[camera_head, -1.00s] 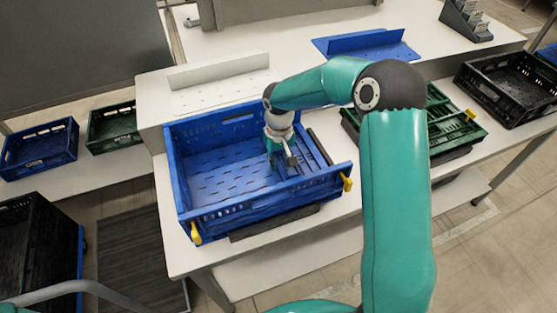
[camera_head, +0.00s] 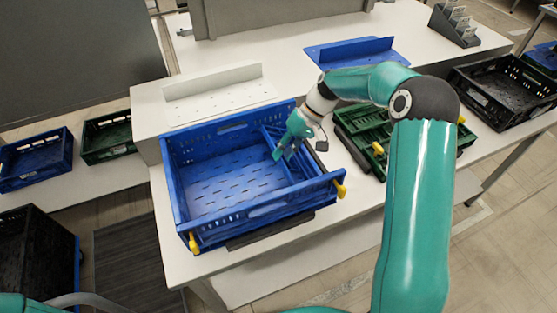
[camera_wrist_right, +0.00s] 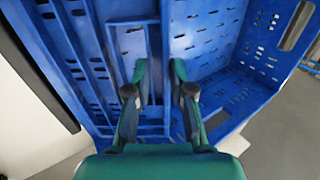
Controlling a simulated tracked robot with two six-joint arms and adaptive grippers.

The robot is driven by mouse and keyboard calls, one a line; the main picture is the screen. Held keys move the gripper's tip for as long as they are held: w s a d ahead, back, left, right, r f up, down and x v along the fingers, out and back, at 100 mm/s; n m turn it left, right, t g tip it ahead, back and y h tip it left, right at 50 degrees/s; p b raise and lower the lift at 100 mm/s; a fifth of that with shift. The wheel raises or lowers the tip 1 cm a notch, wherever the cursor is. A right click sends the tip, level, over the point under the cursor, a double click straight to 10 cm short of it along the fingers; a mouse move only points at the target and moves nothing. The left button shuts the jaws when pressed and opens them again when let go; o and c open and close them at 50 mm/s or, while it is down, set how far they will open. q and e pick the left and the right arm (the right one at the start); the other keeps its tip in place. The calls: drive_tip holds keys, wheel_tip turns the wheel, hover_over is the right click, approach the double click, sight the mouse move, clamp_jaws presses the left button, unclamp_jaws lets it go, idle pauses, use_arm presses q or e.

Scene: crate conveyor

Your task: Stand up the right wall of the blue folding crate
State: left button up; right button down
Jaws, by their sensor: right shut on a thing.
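The blue folding crate (camera_head: 172,190) sits on the white table. Its back, left and front walls stand upright. Its right wall (camera_head: 272,142) leans inward, partly raised from the crate floor; its exact angle is hard to tell. My right gripper (camera_head: 281,153) reaches in over the crate's right side and is shut on this wall. In the right wrist view, the fingers (camera_wrist_right: 160,68) point down among the blue slotted panels, and the part between them is hard to make out. My left gripper is out of view.
A green folded crate (camera_head: 372,150) lies close to the right of the blue crate, with a black crate (camera_head: 480,95) beyond it. A white angled plate (camera_head: 215,95) stands behind, and a blue one (camera_head: 350,55) farther back. Yellow latches (camera_head: 341,190) stick out at the crate's front.

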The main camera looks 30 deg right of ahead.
sight(297, 157)
drive_tip(key=d+r+y, duration=0.1)
drive_tip(key=d+y, duration=0.1)
drive_tip(key=d+r+y+b, duration=0.1)
drive_tip(key=d, duration=0.1)
drive_tip(key=shift+s+r+t+y, duration=0.3)
drive_tip(key=shift+r+y, duration=0.05)
drive_tip(key=shift+y, duration=0.05)
drive_tip(key=s+d, duration=0.1)
drive_tip(key=d, duration=0.5)
drive_tip(key=shift+s+d+r, duration=0.25)
drive_tip(key=shift+s+d, duration=0.05)
idle(1.7)
drive_tip(key=c, duration=1.2)
unclamp_jaws()
drive_tip(key=shift+d+f, duration=0.1)
drive_tip(key=shift+o, duration=1)
drive_tip(key=shift+w+d+f, duration=0.1)
drive_tip(key=shift+f, duration=0.05)
